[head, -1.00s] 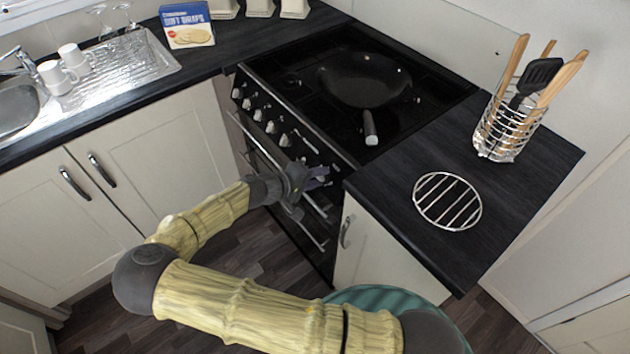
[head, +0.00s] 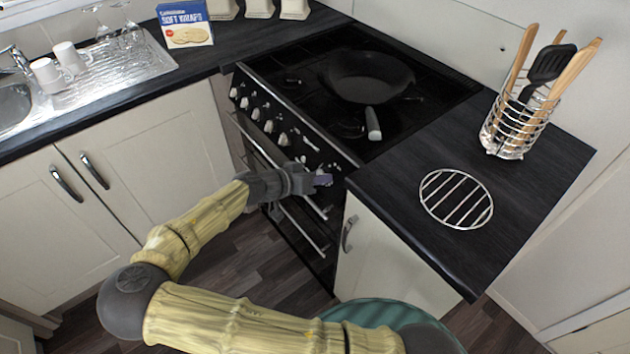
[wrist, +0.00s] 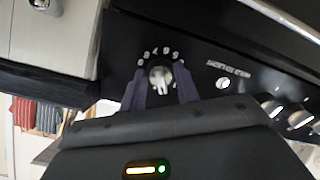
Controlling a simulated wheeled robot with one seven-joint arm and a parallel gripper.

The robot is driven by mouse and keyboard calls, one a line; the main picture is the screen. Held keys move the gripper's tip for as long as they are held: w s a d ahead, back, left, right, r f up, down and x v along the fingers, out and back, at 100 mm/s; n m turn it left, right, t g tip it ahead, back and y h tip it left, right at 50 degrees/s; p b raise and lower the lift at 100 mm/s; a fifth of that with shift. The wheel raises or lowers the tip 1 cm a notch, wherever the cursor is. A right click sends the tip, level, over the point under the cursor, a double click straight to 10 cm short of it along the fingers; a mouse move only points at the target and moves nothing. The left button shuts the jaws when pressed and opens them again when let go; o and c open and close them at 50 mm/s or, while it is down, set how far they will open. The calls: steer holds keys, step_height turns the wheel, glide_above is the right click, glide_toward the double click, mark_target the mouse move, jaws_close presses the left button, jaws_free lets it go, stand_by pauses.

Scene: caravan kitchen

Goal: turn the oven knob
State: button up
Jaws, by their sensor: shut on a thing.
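The black oven (head: 262,108) has a row of silver knobs along its front panel. In the wrist view, one silver oven knob (wrist: 160,78) sits between the two dark purple fingers of my gripper (wrist: 163,85), with white numbers around its upper side. My gripper is shut on this knob. In the head view, my gripper (head: 322,180) is at the right end of the panel, and it hides the knob there.
A black pan (head: 368,78) sits on the hob, its handle toward the front. A wire trivet (head: 456,198) and a utensil holder (head: 512,135) stand on the right counter. Oven door handles (head: 300,228) lie below my gripper.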

steer(key=m, duration=0.1)
steer(key=m+b, duration=0.1)
steer(key=m, duration=0.1)
steer(key=shift+s+d+f+m+b, duration=0.1)
steer(key=shift+s+f+m+b, duration=0.05)
steer(key=shift+f+m+b, duration=0.2)
steer(key=shift+r+m+b, duration=0.1)
steer(key=shift+m+b, duration=0.35)
steer(key=shift+m, duration=0.6)
steer(key=o, duration=1)
steer(key=shift+r, duration=0.1)
steer(key=shift+c, duration=0.2)
steer(key=shift+r, duration=0.1)
